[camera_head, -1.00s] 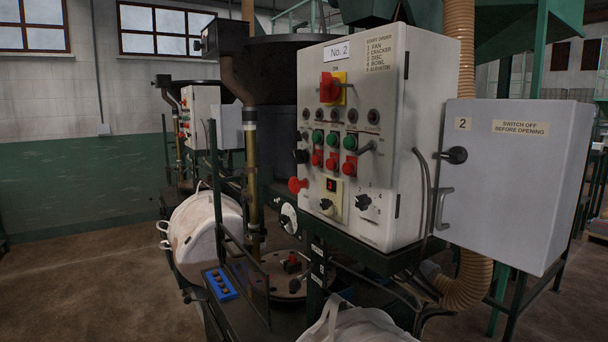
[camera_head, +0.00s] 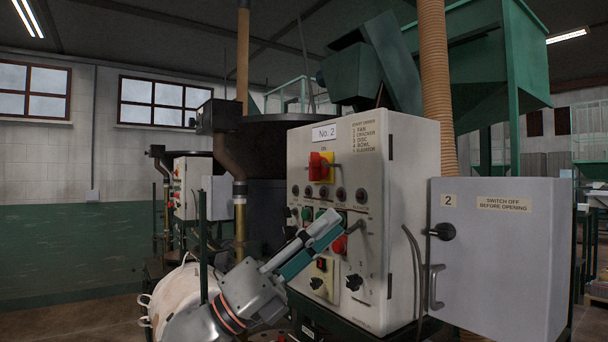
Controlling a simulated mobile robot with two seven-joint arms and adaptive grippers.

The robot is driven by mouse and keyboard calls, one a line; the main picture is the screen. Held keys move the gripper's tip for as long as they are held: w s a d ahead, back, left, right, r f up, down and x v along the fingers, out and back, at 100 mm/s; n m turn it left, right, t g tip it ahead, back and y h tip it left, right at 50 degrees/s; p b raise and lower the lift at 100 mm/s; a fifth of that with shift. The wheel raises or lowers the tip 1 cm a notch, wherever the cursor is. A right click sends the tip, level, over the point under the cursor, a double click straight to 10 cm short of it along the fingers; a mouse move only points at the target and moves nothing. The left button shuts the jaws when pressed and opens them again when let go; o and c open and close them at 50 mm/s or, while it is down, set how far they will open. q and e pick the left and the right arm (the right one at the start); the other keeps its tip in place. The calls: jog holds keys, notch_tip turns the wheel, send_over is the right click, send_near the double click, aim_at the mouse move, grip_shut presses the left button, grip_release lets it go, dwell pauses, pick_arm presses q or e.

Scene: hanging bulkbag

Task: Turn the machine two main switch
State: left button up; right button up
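The main switch (camera_head: 318,167) is a red handle on a yellow plate, high on the front of the pale control box (camera_head: 372,290) marked "No. 2". An "ON" label sits above it. My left gripper (camera_head: 328,226) reaches in from the lower left, in front of the box. Its fingers point up and right, below the switch and apart from it. They cover part of the green and red push buttons. The fingers overlap from this side, so their gap is unclear; I see nothing held. My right gripper is out of view.
A grey cabinet (camera_head: 500,265) with a black knob and a handle stands right of the box. A ribbed tan hose (camera_head: 436,70) runs down behind. A second machine's panel (camera_head: 187,188) stands at the left. Small knobs and a red mushroom button (camera_head: 339,245) stick out near my fingers.

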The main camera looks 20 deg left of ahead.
pick_arm(q)
notch_tip(320, 180, up, 3)
jog(key=d+m+g, duration=0.1)
jog(key=m+g, duration=0.3)
jog(key=m, duration=0.1)
jog(key=t+y, duration=0.4)
jog(key=y, duration=0.6)
send_near(310, 164)
jog(key=p+x, duration=0.2)
jog(key=x, duration=0.6)
jog(key=shift+w+d, duration=0.1)
jog(key=shift+w, duration=0.1)
grip_shut()
